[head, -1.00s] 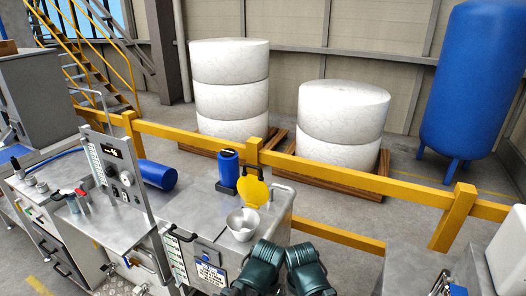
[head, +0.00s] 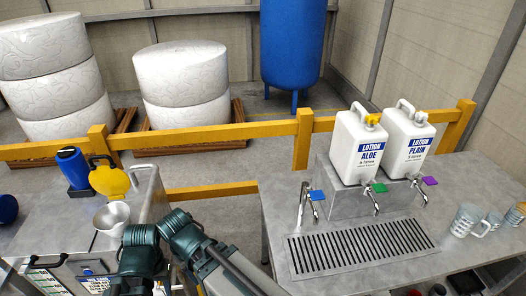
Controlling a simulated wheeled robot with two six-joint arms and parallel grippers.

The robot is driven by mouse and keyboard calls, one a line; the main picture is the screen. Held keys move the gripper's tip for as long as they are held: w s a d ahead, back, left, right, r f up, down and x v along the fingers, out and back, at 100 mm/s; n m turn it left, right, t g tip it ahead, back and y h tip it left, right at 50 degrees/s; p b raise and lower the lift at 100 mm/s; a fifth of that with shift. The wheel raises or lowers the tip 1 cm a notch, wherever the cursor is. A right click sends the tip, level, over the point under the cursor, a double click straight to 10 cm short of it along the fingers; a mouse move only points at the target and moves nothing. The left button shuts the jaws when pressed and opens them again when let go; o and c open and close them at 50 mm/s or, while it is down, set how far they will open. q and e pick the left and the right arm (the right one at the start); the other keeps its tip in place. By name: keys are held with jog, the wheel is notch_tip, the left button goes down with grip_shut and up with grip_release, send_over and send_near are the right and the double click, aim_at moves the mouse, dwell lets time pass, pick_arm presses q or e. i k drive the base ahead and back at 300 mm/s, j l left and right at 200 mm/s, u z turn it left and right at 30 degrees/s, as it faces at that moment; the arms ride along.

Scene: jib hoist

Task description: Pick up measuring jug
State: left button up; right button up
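A clear grey-blue jug with a handle (head: 466,219) stands upright on the right-hand steel counter, near the right edge of the head view. It looks like the measuring jug, but its markings are too small to read. Two similar smaller vessels stand to its right, one at the counter (head: 493,222) and one at the picture's edge (head: 516,212). Dark green links of my arms show at the bottom centre, well to the left of the jug. The fingers of both my grippers are out of view.
Two white lotion containers, aloe (head: 358,148) and plain (head: 407,143), stand above taps and a slotted drip tray (head: 362,246). A yellow rail (head: 245,131) runs behind. A gap separates the counters.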

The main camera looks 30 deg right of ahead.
aim_at(468, 216)
jog(key=z, duration=2.7)
jog(key=u, duration=0.55)
jog(key=i+l+u, duration=0.15)
jog(key=l+u, duration=0.55)
jog(key=l, duration=0.2)
jog(key=i+l, duration=0.1)
jog(key=l, duration=0.55)
jog(key=l+u, duration=0.15)
jog(key=l, duration=0.5)
jog(key=i, duration=0.05)
